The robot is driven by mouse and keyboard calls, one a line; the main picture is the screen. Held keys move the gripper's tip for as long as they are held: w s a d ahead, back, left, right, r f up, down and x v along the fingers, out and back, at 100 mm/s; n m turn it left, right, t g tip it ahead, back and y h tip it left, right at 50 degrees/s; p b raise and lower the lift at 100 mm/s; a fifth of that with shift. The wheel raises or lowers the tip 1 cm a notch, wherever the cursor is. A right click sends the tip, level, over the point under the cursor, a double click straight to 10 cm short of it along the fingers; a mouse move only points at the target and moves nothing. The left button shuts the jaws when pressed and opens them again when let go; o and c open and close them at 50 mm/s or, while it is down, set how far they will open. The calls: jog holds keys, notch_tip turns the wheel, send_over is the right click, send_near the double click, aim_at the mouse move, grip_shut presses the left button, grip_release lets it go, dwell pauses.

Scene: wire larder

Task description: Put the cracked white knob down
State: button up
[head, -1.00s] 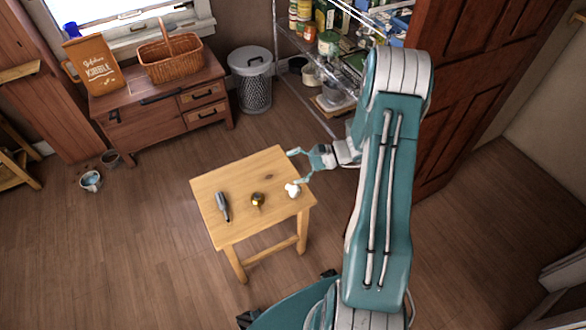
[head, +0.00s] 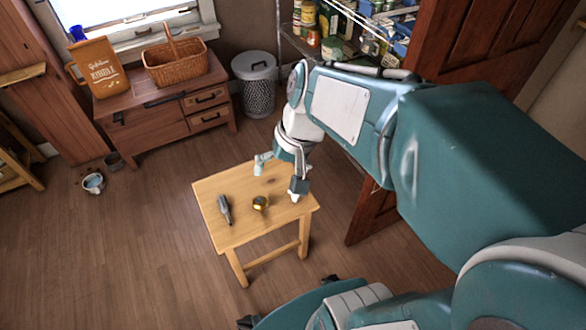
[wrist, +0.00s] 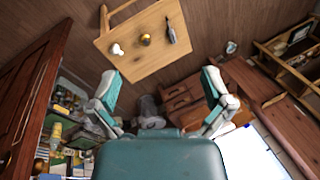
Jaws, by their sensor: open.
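The white knob (wrist: 117,50) rests on the small wooden table (wrist: 140,62), near one side of its top. In the head view a bit of the knob (head: 295,198) shows below one finger, which hides the rest. I cannot make out a crack at this size. My gripper (head: 279,177) hangs above the table's far right part. In the wrist view my gripper (wrist: 161,84) has its fingers wide apart with nothing between them. The knob appears clear of the fingers there.
A brass-coloured knob (head: 260,203) and a dark grey tool (head: 225,209) also lie on the table. A wire shelf with jars (head: 308,20) stands behind, beside a brown door (head: 480,50). A bin (head: 255,82) and a drawer chest (head: 160,130) line the wall.

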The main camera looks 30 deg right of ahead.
jog(key=s+r+n+t+h, duration=0.3)
jog(key=s+r+t, duration=0.1)
jog(key=s+r, duration=0.1)
jog(key=shift+s+d+r+n, duration=0.2)
jog(key=shift+s+n, duration=0.1)
jog(key=shift+s, duration=0.25)
jog(key=shift+a, duration=0.1)
dwell(1.0)
